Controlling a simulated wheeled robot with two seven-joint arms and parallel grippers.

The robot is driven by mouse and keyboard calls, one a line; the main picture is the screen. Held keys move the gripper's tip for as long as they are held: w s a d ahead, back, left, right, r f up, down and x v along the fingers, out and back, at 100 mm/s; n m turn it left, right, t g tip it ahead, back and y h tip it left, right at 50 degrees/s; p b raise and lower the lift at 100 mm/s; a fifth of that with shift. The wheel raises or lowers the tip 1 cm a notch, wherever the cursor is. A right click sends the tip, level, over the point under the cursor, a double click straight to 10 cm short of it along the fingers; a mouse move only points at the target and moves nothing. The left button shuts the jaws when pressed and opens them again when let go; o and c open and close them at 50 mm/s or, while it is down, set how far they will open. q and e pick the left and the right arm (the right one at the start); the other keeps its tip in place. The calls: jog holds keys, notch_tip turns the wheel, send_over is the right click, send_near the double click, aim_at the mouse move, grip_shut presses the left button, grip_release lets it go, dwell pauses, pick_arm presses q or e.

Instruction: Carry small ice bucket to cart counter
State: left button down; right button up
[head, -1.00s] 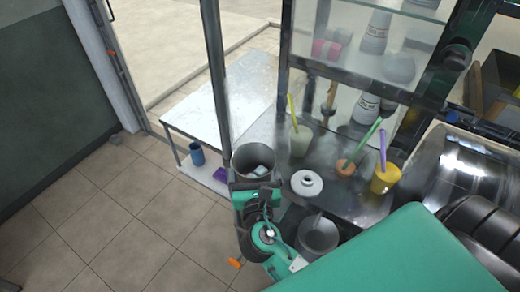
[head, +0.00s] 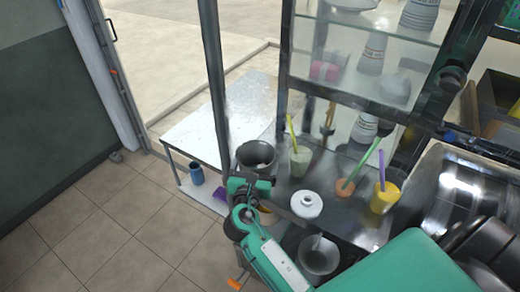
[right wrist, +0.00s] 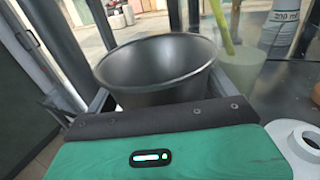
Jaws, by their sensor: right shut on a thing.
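The bucket is at the left end of the cart counter (head: 330,208), a dark metal surface. Its base is hidden behind my gripper, so I cannot tell whether it touches the counter. My left gripper is not in view.
On the counter are a pale drink (head: 300,160) with a green straw, a white round lid (head: 306,204), an orange item (head: 345,188) and a yellow cup (head: 384,198). A grey pot (head: 319,256) is below. A post (head: 212,80) rises close left of the bucket.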

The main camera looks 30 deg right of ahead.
aim_at(258, 152)
jog(key=p+x, duration=0.1)
jog(key=x, duration=0.6)
jog(key=shift+w+d+p, duration=0.2)
jog(key=shift+w+p, duration=0.05)
jog(key=shift+p, duration=0.1)
notch_tip(258, 152, down, 3)
jog(key=shift+r+p, duration=0.1)
jog(key=shift+p, duration=0.2)
jog(key=shift+f, duration=0.35)
jog(key=shift+f, duration=0.15)
jog(key=o, duration=0.9)
jog(key=shift+o, duration=0.2)
